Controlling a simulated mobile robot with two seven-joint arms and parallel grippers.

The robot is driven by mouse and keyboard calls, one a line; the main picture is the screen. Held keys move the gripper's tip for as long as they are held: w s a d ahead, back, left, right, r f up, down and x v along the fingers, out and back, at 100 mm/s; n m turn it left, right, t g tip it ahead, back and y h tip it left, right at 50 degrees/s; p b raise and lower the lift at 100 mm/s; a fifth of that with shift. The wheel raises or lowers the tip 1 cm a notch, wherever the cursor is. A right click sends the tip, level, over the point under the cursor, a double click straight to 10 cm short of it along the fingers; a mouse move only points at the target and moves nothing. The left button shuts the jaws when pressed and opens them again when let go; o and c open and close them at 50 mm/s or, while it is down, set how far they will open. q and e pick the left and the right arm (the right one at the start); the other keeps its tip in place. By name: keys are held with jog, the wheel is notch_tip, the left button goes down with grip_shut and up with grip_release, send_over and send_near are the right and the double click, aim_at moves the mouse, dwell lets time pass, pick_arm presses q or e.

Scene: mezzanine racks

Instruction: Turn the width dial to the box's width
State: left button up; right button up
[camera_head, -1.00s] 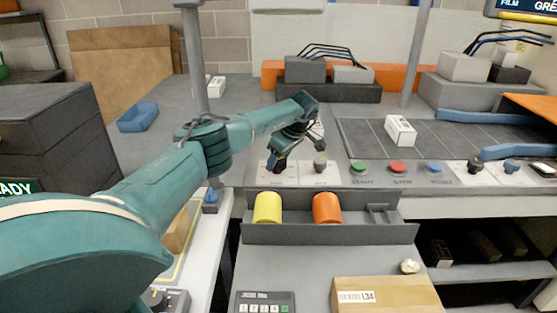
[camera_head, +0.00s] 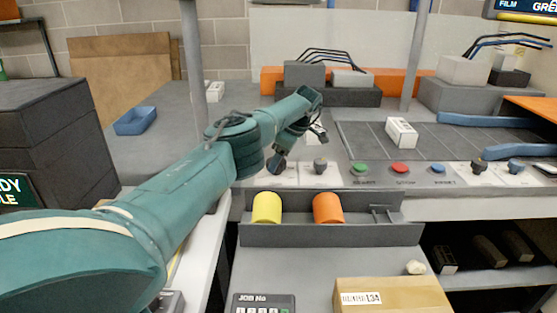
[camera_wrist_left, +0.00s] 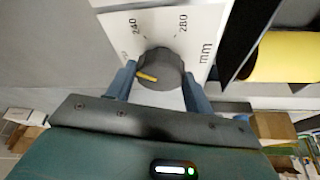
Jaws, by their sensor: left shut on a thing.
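The width dial is a dark round knob (camera_wrist_left: 160,72) with a yellow pointer, on a white plate (camera_wrist_left: 205,25) printed 240, 280 and mm. In the left wrist view the pointer aims left; a third mark near it is too blurred to read. My left gripper (camera_head: 276,163) is shut on this knob, one blue finger on each side. In the head view the arm and gripper largely hide the knob. A cardboard box (camera_head: 395,295) with a white label, apparently ending in 134, sits at the front. My right gripper does not show.
Beside the dial are another knob (camera_head: 320,166), green (camera_head: 359,169), red (camera_head: 400,169) and blue (camera_head: 438,168) buttons, and more knobs at right. A grey trough (camera_head: 325,236) below holds yellow (camera_head: 267,207) and orange (camera_head: 328,208) rolls. A keypad (camera_head: 263,304) stands in front.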

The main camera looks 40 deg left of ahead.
pick_arm(q)
jog(key=shift+r, duration=0.1)
jog(key=o, duration=1)
jog(key=shift+c, duration=0.2)
jog(key=p+v, duration=0.8)
jog(key=v, duration=0.5)
jog(key=shift+p, duration=0.35)
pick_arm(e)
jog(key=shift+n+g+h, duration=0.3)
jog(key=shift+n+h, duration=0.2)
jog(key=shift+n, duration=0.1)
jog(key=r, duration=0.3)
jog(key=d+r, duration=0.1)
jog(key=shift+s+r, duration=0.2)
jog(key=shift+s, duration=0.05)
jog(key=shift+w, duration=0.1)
